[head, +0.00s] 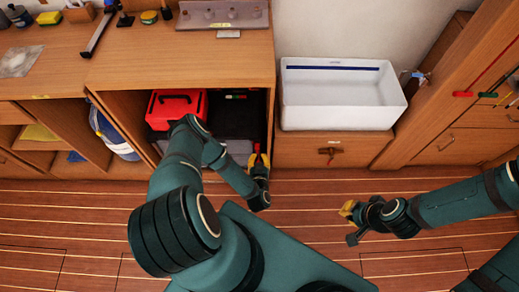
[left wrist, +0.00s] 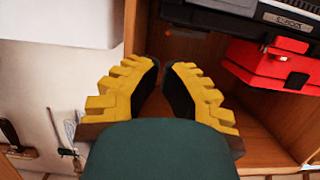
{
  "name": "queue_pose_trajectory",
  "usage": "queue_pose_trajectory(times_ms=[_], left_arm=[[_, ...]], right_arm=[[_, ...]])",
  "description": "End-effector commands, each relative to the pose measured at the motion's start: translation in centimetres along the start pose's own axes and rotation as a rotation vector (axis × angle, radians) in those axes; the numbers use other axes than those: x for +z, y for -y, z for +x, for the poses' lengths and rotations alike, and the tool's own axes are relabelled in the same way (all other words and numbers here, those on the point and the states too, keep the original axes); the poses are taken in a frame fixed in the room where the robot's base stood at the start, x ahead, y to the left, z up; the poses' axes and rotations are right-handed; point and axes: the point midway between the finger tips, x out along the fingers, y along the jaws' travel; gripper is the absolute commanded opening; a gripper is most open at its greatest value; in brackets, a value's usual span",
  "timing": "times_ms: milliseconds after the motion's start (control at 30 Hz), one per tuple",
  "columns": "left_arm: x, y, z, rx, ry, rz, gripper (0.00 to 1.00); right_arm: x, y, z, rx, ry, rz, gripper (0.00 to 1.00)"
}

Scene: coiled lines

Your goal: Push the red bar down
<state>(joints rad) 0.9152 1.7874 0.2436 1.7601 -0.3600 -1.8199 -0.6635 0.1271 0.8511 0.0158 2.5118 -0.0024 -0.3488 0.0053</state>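A small red piece (head: 257,148) shows at the fingertips of my left gripper (head: 259,160) in the head view. It is too small to tell whether it is the red bar. The left gripper is low in front of the open cabinet compartment. In the left wrist view its yellow fingers with black pads (left wrist: 164,85) stand a little apart, with nothing seen between them. My right gripper (head: 348,210) hangs over the floor at the right; its finger gap is not clear.
A red toolbox (head: 176,106) sits in the compartment, also in the left wrist view (left wrist: 268,66). A white basin (head: 340,116) stands right of it above a drawer (head: 335,150). A tool with a red handle (head: 462,94) is at the far right. The plank floor (head: 310,190) between the grippers is clear.

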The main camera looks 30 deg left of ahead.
Motion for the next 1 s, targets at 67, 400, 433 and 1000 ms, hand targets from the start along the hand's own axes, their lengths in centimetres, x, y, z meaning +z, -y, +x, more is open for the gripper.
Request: queue_pose_trajectory(times_ms=[67,400,433,1000], left_arm=[[0.1,0.1,0.8,-0.001,-0.002,0.000,0.00],[0.2,0.1,7.0,-0.002,-0.003,0.000,0.00],[0.1,0.1,7.6,-0.003,-0.004,0.001,0.00],[3.9,0.0,10.7,0.000,0.001,0.000,0.00]], right_arm=[[0.0,-0.1,0.3,0.000,-0.001,0.000,0.00],[-0.2,-0.7,1.9,0.001,-0.009,-0.001,0.00],[-0.2,-0.8,2.0,0.001,-0.010,-0.001,0.00],[-0.5,-1.5,4.0,0.001,-0.021,-0.003,0.00]])
